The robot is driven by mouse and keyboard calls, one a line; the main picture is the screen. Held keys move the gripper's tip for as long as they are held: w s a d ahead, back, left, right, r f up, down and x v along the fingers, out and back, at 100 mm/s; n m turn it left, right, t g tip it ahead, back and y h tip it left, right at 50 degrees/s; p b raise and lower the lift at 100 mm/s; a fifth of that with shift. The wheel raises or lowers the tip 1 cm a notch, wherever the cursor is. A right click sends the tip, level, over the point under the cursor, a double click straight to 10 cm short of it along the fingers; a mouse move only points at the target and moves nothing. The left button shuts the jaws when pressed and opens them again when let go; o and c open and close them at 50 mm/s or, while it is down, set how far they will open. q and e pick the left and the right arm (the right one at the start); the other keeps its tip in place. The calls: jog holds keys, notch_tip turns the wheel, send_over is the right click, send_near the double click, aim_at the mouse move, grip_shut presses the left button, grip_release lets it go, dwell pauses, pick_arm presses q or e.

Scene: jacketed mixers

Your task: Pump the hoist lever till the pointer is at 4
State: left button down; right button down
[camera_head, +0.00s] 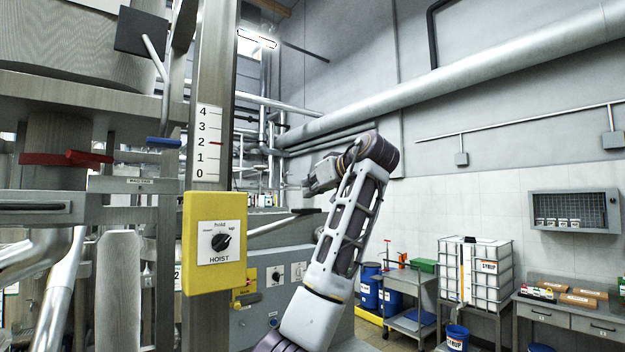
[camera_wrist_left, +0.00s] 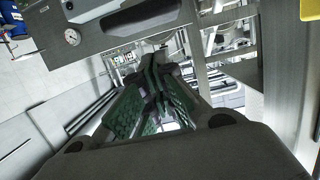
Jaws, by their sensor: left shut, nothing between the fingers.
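The hoist scale (camera_head: 208,150) is a white strip marked 0 to 4 on a steel post. Its small red pointer (camera_head: 216,143) is level with the 2. Below it is the yellow hoist box (camera_head: 214,272), its black knob (camera_head: 222,242) turned toward the upper right. The hoist lever (camera_head: 272,226) is a grey rod rising to the right from behind the box, with a black grip (camera_head: 306,211) at its end. My left gripper (camera_head: 310,186) is shut and empty, just above the grip and apart from it. Its green-padded fingers show in the left wrist view (camera_wrist_left: 154,62). My right gripper is out of view.
A grey control panel (camera_head: 262,312) stands behind and below the lever. Red (camera_head: 66,158) and blue (camera_head: 163,142) handles sit on the machinery at left. A syrup tank (camera_head: 475,270) and a bench (camera_head: 575,318) stand far off at right.

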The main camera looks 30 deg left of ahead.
pick_arm(q)
jog(key=shift+d+f, duration=0.1)
jog(key=shift+f, duration=1)
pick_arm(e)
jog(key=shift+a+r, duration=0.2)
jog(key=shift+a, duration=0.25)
pick_arm(q)
jog(key=shift+a+f, duration=0.1)
jog(key=shift+a, duration=0.1)
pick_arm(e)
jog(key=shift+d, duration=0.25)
